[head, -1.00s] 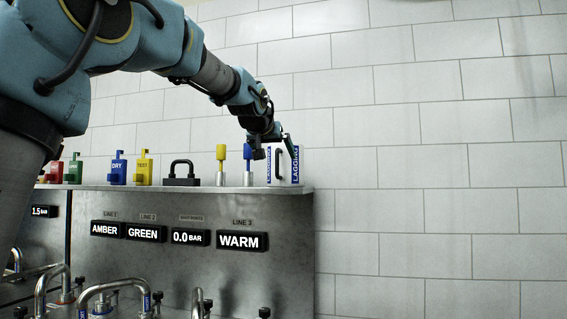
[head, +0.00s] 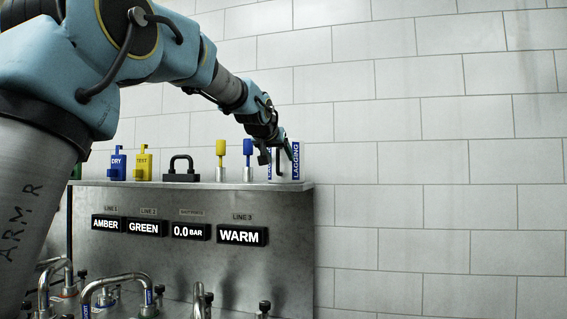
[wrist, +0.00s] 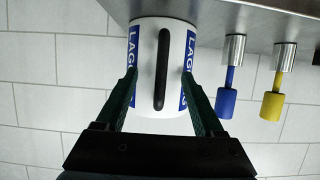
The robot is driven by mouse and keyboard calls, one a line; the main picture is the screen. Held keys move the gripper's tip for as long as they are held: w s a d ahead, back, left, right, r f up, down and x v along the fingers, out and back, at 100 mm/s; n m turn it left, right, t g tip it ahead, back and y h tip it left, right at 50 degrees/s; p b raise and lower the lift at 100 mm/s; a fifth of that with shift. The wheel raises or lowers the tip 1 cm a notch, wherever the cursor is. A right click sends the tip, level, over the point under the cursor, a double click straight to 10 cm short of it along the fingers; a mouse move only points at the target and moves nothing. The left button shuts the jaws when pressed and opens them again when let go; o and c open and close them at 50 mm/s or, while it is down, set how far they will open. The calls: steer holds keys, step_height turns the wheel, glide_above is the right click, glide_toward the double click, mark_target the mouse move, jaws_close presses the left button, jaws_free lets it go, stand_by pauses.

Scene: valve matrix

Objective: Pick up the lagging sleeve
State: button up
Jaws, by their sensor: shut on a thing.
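The lagging sleeve (head: 296,172) is a white cylinder with blue "LAGGING" bands and a dark handle. It stands upright at the right end of the steel ledge in the head view. In the wrist view the sleeve (wrist: 150,105) fills the space between my two green fingers, with its black handle facing the camera. My gripper (head: 277,155) is shut on the sleeve, one finger on each side over the blue bands (wrist: 160,92). The sleeve's base appears to rest on the ledge; I cannot tell whether there is any gap beneath it.
A blue-topped plunger (head: 248,157) and a yellow-topped one (head: 221,157) stand just left of the sleeve. Further left are a black handled block (head: 181,172), a yellow TEST tag (head: 143,165) and a blue DRY tag (head: 117,165). Right of the ledge is bare tiled wall.

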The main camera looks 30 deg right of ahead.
steer(key=c, duration=0.7)
